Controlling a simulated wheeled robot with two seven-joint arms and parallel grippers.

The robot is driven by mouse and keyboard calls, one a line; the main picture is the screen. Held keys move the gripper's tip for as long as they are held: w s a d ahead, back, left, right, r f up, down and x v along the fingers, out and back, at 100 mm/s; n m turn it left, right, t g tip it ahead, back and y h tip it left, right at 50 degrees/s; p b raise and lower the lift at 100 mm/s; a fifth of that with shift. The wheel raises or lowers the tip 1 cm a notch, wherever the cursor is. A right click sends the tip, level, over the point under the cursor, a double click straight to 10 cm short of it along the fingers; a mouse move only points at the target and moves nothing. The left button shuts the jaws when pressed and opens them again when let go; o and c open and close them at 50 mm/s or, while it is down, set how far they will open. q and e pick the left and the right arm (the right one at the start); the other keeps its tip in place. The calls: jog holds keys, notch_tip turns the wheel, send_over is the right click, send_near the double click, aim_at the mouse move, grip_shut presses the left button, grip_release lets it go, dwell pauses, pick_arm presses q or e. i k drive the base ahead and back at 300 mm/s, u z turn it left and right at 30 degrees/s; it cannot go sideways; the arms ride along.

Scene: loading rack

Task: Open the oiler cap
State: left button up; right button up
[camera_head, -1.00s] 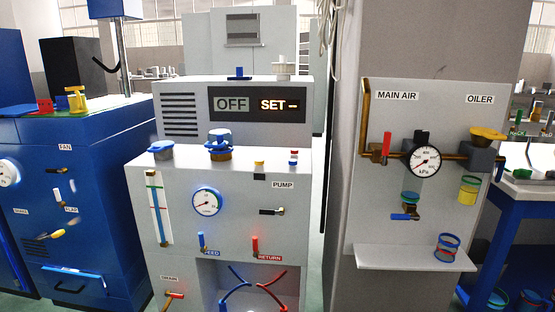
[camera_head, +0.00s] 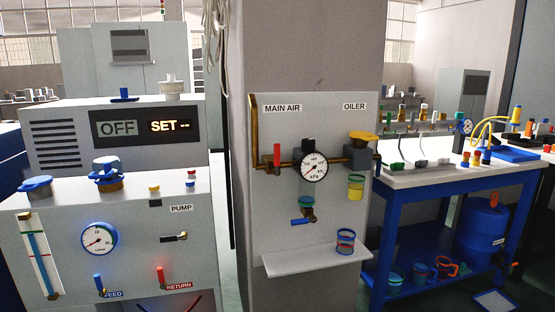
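The oiler is at the right end of the main air panel, under the label OILER (camera_head: 354,106). Its yellow cap (camera_head: 363,136) sits on top of a dark block (camera_head: 358,157). A clear bowl with yellow oil (camera_head: 356,187) hangs below it. The cap looks seated, but I cannot tell whether it is loose. Neither of my grippers is in view.
A gauge (camera_head: 314,167), a red-handled valve (camera_head: 277,157) and a blue-handled valve (camera_head: 303,219) are on the same panel. A small shelf (camera_head: 300,262) juts out below, with a banded cup (camera_head: 345,241). A grey pump cabinet (camera_head: 140,235) stands left; a blue-legged bench (camera_head: 440,190) stands right.

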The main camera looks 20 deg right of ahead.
aim_at(364, 136)
jog(key=k, duration=0.5)
jog(key=z, duration=0.15)
jog(key=i, duration=0.45)
jog(key=z, duration=2.1)
jog(key=i, duration=1)
jog(key=u, duration=2.5)
